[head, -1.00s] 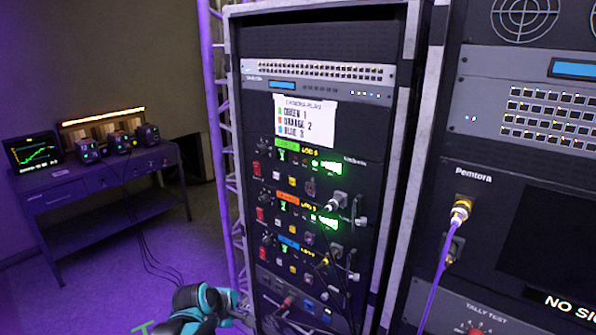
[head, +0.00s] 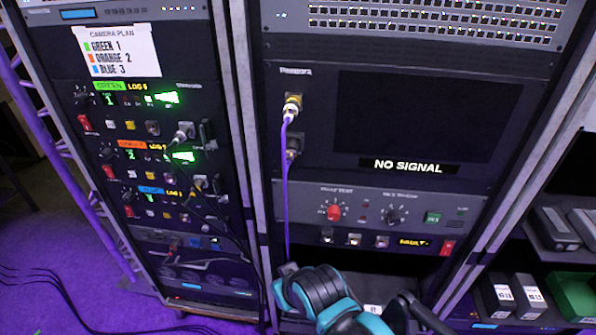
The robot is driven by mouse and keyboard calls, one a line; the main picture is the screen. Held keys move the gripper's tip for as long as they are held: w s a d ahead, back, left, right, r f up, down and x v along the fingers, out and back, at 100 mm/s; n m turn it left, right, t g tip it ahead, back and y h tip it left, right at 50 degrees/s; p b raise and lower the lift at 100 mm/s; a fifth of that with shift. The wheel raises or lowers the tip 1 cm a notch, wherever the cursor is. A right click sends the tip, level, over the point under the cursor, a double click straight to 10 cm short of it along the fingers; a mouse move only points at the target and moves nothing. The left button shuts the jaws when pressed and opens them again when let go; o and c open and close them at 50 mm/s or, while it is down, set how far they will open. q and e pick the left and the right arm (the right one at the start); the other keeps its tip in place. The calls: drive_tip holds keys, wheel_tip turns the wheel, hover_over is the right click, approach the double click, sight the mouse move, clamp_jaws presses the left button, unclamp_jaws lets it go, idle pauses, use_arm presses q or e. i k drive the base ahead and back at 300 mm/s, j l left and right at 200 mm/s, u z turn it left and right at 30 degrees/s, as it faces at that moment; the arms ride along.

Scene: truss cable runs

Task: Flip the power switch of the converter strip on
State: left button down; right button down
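A dark strip in the right rack, below the panel with the red knob, carries several round connectors, a lit yellow label (head: 413,242) and a red rocker switch (head: 447,248) at its right end. I take it for the converter strip, but its name is not legible, and I cannot tell which way the rocker is tipped. A teal and black arm of mine, apparently the right, shows at the bottom middle, below and left of the switch and apart from it in the picture. Its fingers cannot be made out. My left gripper is not in view.
A purple cable (head: 287,190) hangs from a connector in the right rack. A red knob (head: 334,212) and a green button (head: 433,217) sit above the strip. The left rack holds channel units and loose black cables. A shelf with boxes (head: 515,296) stands at right.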

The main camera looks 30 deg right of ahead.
sight(446, 247)
drive_tip(key=z, duration=1.75)
